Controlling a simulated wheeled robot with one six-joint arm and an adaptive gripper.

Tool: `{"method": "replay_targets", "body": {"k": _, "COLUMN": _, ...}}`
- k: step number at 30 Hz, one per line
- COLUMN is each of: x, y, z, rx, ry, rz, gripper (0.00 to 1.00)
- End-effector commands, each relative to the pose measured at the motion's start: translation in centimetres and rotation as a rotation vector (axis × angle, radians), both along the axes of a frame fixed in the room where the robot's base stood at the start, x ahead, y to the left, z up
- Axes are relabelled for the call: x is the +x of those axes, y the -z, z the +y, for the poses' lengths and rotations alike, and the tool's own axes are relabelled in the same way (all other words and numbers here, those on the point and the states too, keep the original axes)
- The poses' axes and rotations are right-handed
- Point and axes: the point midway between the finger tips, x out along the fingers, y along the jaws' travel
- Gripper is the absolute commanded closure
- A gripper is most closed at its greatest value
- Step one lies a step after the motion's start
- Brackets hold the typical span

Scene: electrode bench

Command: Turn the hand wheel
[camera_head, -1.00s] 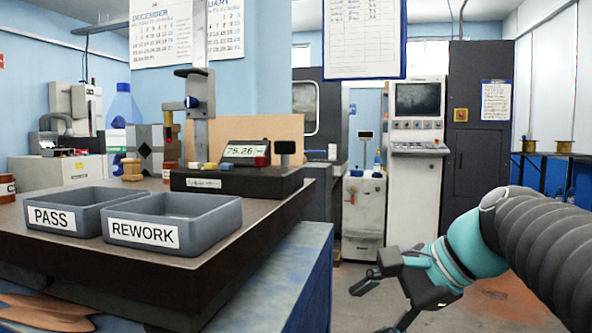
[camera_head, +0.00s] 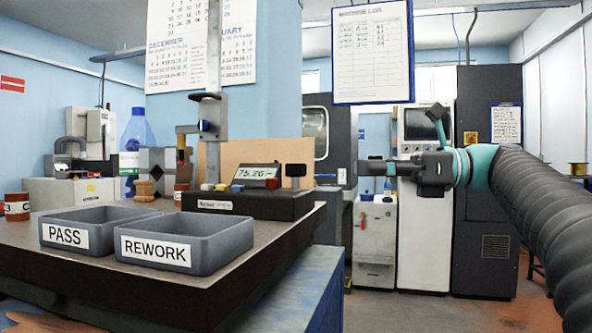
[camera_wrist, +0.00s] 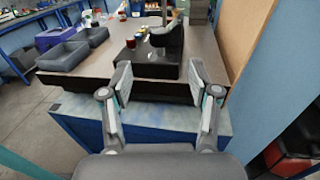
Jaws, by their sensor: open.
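No wheel shape is clear enough in either view for me to name it the hand wheel. The gauge stand (camera_head: 213,140) is an upright metal post with a small blue knob (camera_head: 204,125) on its clamp. It rises from a black base (camera_head: 250,204) with a lit readout (camera_head: 257,173) and coloured buttons. My gripper (camera_head: 374,168) is raised to the right of the stand, apart from it, and points left. In the wrist view my gripper (camera_wrist: 160,88) has its fingers spread with nothing held. The black base (camera_wrist: 155,62) shows beyond the fingertips.
Two grey trays, PASS (camera_head: 88,212) and REWORK (camera_head: 215,262), stand on the dark slab (camera_head: 130,283). A hanging log sheet (camera_head: 371,55) is above my gripper. A tan board (camera_head: 285,152) stands behind the base. Open floor (camera_head: 400,312) lies right of the bench.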

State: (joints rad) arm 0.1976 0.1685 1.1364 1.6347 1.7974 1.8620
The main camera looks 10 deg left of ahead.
Motion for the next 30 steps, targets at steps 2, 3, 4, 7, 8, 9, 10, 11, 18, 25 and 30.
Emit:
{"method": "replay_targets", "body": {"k": 2, "x": -0.2, "y": 0.1, "z": 1.5, "rx": 0.0, "ry": -0.004, "rz": -0.001, "gripper": 0.39}}
{"method": "replay_targets", "body": {"k": 3, "x": -0.2, "y": 0.1, "z": 2.2, "rx": 0.0, "ry": -0.004, "rz": -0.001, "gripper": 0.39}}
{"method": "replay_targets", "body": {"k": 4, "x": -0.2, "y": 0.1, "z": 2.8, "rx": 0.0, "ry": -0.004, "rz": -0.001, "gripper": 0.39}}
{"method": "replay_targets", "body": {"k": 7, "x": -0.3, "y": 0.1, "z": 4.7, "rx": 0.0, "ry": -0.004, "rz": -0.001, "gripper": 0.39}}
{"method": "replay_targets", "body": {"k": 8, "x": -0.3, "y": 0.1, "z": 5.2, "rx": -0.001, "ry": -0.003, "rz": -0.001, "gripper": 0.39}}
{"method": "replay_targets", "body": {"k": 9, "x": -0.3, "y": 0.1, "z": 6.0, "rx": -0.001, "ry": -0.003, "rz": -0.001, "gripper": 0.39}}
{"method": "replay_targets", "body": {"k": 10, "x": -0.4, "y": 0.1, "z": 6.6, "rx": -0.001, "ry": -0.003, "rz": -0.002, "gripper": 0.39}}
{"method": "replay_targets", "body": {"k": 11, "x": -0.4, "y": 0.1, "z": 7.1, "rx": -0.001, "ry": -0.002, "rz": -0.002, "gripper": 0.39}}
{"method": "replay_targets", "body": {"k": 18, "x": -0.4, "y": 0.1, "z": 10.6, "rx": -0.001, "ry": -0.001, "rz": -0.002, "gripper": 0.39}}
{"method": "replay_targets", "body": {"k": 25, "x": -0.4, "y": 0.0, "z": 11.9, "rx": -0.001, "ry": 0.002, "rz": -0.002, "gripper": 0.39}}
{"method": "replay_targets", "body": {"k": 30, "x": -0.4, "y": 0.0, "z": 12.0, "rx": -0.001, "ry": 0.002, "rz": -0.002, "gripper": 0.39}}
